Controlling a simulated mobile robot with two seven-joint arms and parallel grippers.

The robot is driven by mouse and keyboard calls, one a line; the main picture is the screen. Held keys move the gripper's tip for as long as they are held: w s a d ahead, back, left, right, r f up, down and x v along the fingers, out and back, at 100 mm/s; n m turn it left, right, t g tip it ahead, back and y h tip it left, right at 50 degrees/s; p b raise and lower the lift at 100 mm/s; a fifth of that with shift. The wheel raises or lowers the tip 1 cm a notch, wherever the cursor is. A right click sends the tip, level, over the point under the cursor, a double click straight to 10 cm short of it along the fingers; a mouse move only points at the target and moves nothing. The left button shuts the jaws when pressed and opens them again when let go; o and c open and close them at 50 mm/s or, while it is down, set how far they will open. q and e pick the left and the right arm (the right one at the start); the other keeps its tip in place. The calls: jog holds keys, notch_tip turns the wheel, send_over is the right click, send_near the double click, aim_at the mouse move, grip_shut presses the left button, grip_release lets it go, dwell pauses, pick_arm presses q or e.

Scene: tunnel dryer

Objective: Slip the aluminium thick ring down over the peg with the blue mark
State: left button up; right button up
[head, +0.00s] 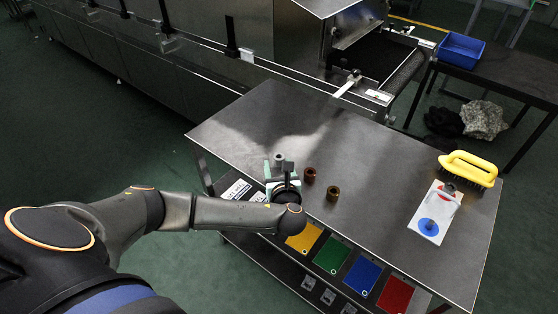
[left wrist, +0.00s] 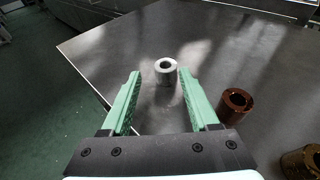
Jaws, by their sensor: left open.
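The aluminium thick ring (left wrist: 165,80) stands on the steel table with its hole facing up. In the left wrist view it is just beyond and between the tips of my left gripper (left wrist: 157,88), whose green fingers are open and empty. In the head view the ring (head: 279,157) shows just past my left gripper (head: 277,168). A white board (head: 419,214) lies on the right of the table, with a round blue mark (head: 428,227) at its near end. A dark and grey part stands near its far end; peg details are too small to tell. My right gripper is not in view.
Two brown rings (head: 310,175) (head: 333,193) stand right of my left gripper. A yellow-handled brush (head: 470,167) lies beyond the board. Yellow, green, blue and red panels (head: 332,254) line the table's front. The table between the brown rings and the board is clear.

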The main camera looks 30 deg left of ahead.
aim_at(277, 158)
pick_arm(q)
jog(key=b+x, duration=0.1)
jog(key=x, duration=0.4)
jog(key=shift+w, duration=0.15)
jog(key=shift+r, duration=0.1)
grip_shut()
